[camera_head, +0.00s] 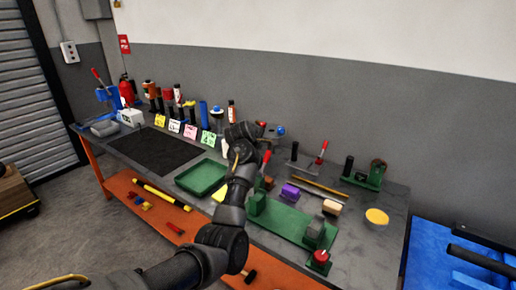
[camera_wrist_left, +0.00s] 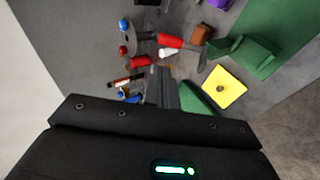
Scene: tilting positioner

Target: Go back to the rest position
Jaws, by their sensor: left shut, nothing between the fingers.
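My left arm comes in from the bottom left of the head view and reaches up over the workbench (camera_head: 378,244). My left gripper (camera_head: 250,131) is above the back part of the bench, near the small items along the wall. It is shut with nothing in it. In the left wrist view its dark body fills the bottom, and its closed fingers (camera_wrist_left: 180,94) point towards the bench items. The green tilting positioner (camera_head: 284,219) stands to the right of my arm. My right gripper is not in view.
A green tray (camera_head: 202,177) and a black mat (camera_head: 155,152) lie left of my arm. Bottles, coloured cards and a red-handled clamp (camera_head: 320,153) stand along the back. A yellow disc (camera_head: 377,216) lies at the right. A blue table (camera_head: 440,258) is beyond the bench's right end.

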